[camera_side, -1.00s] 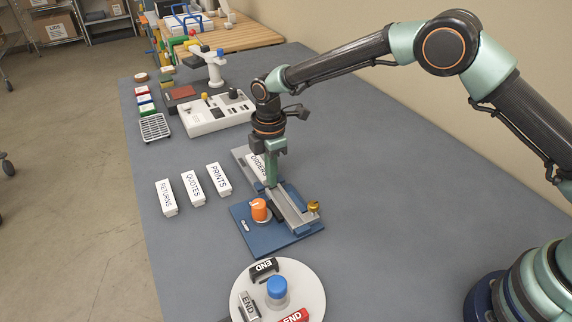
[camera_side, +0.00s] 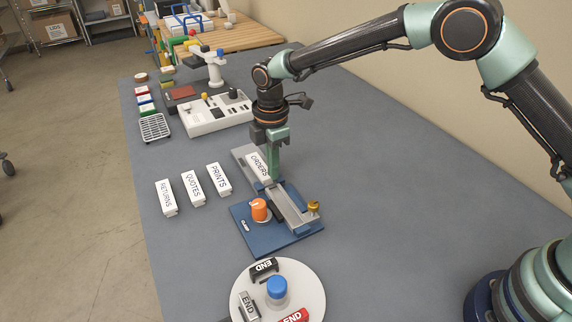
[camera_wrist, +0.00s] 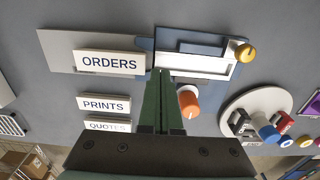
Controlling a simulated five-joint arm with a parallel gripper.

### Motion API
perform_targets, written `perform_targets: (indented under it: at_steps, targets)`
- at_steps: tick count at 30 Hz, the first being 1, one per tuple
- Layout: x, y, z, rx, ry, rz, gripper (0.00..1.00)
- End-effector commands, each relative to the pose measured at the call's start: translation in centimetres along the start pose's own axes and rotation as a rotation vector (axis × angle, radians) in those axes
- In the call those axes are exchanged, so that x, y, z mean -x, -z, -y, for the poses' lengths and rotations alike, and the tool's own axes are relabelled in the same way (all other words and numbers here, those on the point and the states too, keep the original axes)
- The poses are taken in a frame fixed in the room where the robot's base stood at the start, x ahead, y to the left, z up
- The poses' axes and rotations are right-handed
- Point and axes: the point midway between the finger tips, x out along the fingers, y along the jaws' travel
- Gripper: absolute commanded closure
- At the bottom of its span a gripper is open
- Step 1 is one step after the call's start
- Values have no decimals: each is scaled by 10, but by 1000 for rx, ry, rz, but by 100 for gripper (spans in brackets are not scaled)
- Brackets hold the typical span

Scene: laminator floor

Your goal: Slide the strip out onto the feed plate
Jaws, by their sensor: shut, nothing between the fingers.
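The white strip marked ORDERS (camera_side: 257,163) lies on the grey feed plate (camera_side: 240,154), behind the blue-based fixture (camera_side: 262,236) in the side view. In the wrist view the strip (camera_wrist: 110,63) lies flat, with bare plate (camera_wrist: 62,42) to its left. My gripper (camera_side: 275,178) is shut and empty, pointing down beside the strip's end nearest the fixture. In the wrist view my fingertips (camera_wrist: 161,74) are just right of that end; I cannot tell whether they touch it. The fixture's channel (camera_wrist: 205,66) is on their other side.
The fixture carries an orange knob (camera_side: 260,210) and a brass knob (camera_side: 314,207). White strips marked RETURNS (camera_side: 166,197), QUOTES (camera_side: 193,187) and PRINTS (camera_side: 219,179) lie to the left. A round turntable (camera_side: 315,280) with END pieces stands in front. The table is clear to the right.

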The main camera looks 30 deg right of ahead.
Motion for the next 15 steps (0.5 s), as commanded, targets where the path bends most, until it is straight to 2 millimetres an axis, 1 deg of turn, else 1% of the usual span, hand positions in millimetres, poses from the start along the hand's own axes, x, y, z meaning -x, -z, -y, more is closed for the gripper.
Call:
perform_targets:
  at_steps: [1,15]
  targets:
    - [5,0,0,0,-2,-1,100]
    - [37,0,0,0,-2,-1,100]
